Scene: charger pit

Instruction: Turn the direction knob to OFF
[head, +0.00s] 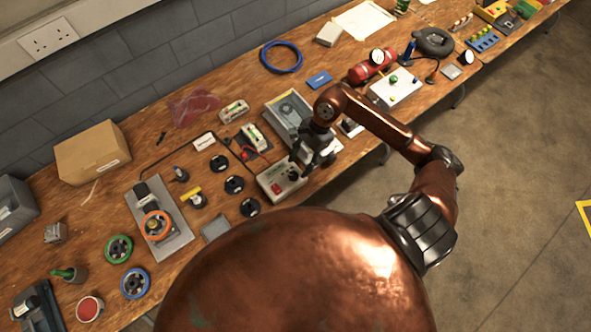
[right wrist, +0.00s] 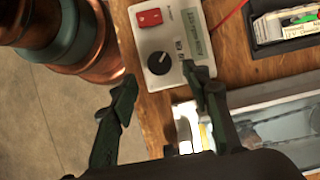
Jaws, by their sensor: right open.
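The direction knob (right wrist: 159,63) is round and black, on a pale control box (right wrist: 178,28) in the right wrist view. A red rocker switch (right wrist: 149,18) and a grey label or display panel are on the same box. In the head view the box (head: 276,194) stands near the table's front edge, its knob side partly hidden by my gripper. My right gripper (right wrist: 158,80) is open and empty, its fingertips spread on either side of the knob's near side. I cannot tell whether they touch it. The knob's exact setting is too small to read. My left gripper is not in view.
A grey tray-like unit (head: 275,104) stands just behind my right gripper, and a white device with a red wire (head: 253,138) is behind the box. Black round parts (head: 234,184) lie to the left. The wooden table (head: 105,205) is crowded; the floor in front is clear.

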